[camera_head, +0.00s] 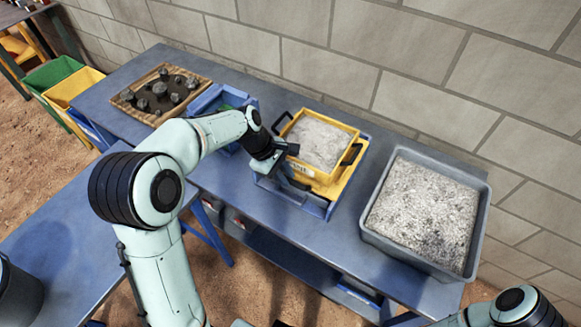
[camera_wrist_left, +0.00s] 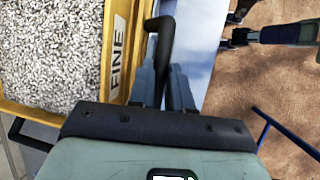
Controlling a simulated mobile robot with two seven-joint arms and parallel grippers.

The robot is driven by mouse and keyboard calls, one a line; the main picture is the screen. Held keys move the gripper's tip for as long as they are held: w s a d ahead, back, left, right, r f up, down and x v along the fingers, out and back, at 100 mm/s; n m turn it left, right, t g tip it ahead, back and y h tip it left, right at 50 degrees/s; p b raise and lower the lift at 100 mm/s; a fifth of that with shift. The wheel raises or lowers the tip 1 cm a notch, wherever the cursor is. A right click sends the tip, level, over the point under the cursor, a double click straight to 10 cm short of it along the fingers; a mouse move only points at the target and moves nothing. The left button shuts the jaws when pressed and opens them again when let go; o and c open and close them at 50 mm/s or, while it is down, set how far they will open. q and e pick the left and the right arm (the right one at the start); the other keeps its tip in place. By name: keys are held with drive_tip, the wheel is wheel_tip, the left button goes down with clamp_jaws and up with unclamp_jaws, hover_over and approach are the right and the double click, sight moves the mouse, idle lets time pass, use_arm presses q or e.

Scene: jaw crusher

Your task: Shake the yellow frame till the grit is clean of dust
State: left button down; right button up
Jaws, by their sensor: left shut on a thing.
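The yellow frame (camera_head: 351,174) holds pale grey grit (camera_head: 318,143) and sits on a blue stand (camera_head: 317,207) on the blue bench. The yellow frame (camera_wrist_left: 119,45), labelled FINE, also shows in the left wrist view with its grit (camera_wrist_left: 50,50). My left gripper (camera_head: 291,149) is shut on the black handle (camera_wrist_left: 157,25) at the frame's near left side; its fingers (camera_wrist_left: 165,85) show there too. What looks like my right gripper (camera_wrist_left: 238,36) is at the top right of the left wrist view, its jaws unclear. Dust on the grit cannot be told.
A grey bin (camera_head: 370,236) with speckled grit stands right of the frame. A wooden tray (camera_head: 122,103) of dark rocks and a blue tray (camera_head: 207,103) lie to the left. A block wall (camera_head: 420,60) runs close behind. Green and yellow bins (camera_head: 72,85) stand at the far left.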

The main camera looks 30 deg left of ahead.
use_arm(q)
drive_tip(key=shift+s+a, duration=0.1)
drive_tip(key=shift+s, duration=0.9)
use_arm(e)
drive_tip(key=shift+s+f, duration=0.25)
use_arm(q)
drive_tip(key=c, duration=1.1)
unclamp_jaws()
drive_tip(key=shift+o, duration=0.2)
drive_tip(key=p+v, duration=0.1)
drive_tip(key=v, duration=1.2)
drive_tip(key=shift+a+r, duration=0.15)
drive_tip(key=shift+r, duration=0.05)
use_arm(e)
drive_tip(key=shift+w+r, duration=0.8)
drive_tip(key=shift+r, duration=0.3)
